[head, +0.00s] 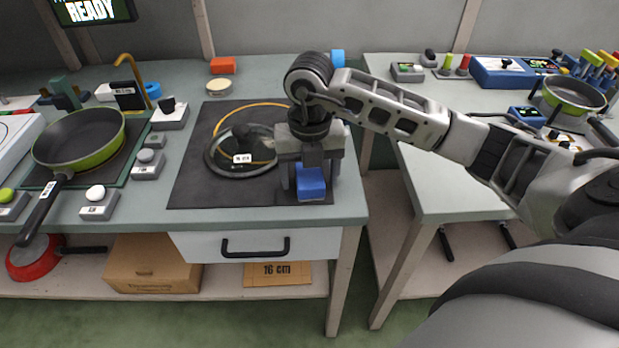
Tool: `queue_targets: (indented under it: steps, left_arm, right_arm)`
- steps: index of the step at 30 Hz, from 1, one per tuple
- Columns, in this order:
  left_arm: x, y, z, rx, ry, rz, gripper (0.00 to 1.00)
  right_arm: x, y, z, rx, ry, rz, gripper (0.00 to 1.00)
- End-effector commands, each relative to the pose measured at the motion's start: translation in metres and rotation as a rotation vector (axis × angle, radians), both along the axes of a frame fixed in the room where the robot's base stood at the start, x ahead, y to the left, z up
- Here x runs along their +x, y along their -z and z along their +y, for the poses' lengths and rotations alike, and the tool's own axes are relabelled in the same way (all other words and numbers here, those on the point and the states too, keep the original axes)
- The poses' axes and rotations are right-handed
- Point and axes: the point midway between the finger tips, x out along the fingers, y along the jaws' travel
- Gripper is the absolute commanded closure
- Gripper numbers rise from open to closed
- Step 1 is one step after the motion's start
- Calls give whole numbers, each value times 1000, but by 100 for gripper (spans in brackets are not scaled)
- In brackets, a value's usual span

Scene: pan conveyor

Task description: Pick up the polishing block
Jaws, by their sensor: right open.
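The polishing block appears to be the small blue block (311,187) on the front right part of the dark mat (200,185) on the left bench. My right gripper (310,175) points down over the block. Its fingers are open, one on each side of the block's back part. I cannot tell whether they touch it. The gripper body hides the block's far end. My left gripper is not in view.
A glass lid (222,165) with a dark knob lies on the mat, left of my right gripper. A green pan (80,140) sits further left. An orange block (222,65) stands at the back. A gap separates the left bench from the right bench (440,180).

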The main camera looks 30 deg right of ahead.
Motion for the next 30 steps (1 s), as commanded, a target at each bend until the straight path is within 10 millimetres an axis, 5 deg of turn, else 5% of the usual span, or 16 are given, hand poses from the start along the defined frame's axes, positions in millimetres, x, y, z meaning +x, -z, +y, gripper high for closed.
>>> queue_targets:
  steps: [8,13,14,24,30]
  left_arm:
    - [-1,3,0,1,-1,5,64]
    - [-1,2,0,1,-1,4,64]
    - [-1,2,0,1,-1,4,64]
    - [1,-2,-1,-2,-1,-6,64]
    - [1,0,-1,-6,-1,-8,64]
  right_arm:
    - [0,3,0,0,0,-1,29]
    - [0,3,0,0,0,-1,76]
    - [0,3,0,0,0,-1,79]
    - [1,1,0,1,0,-3,79]
    - [1,-18,0,0,1,-6,79]
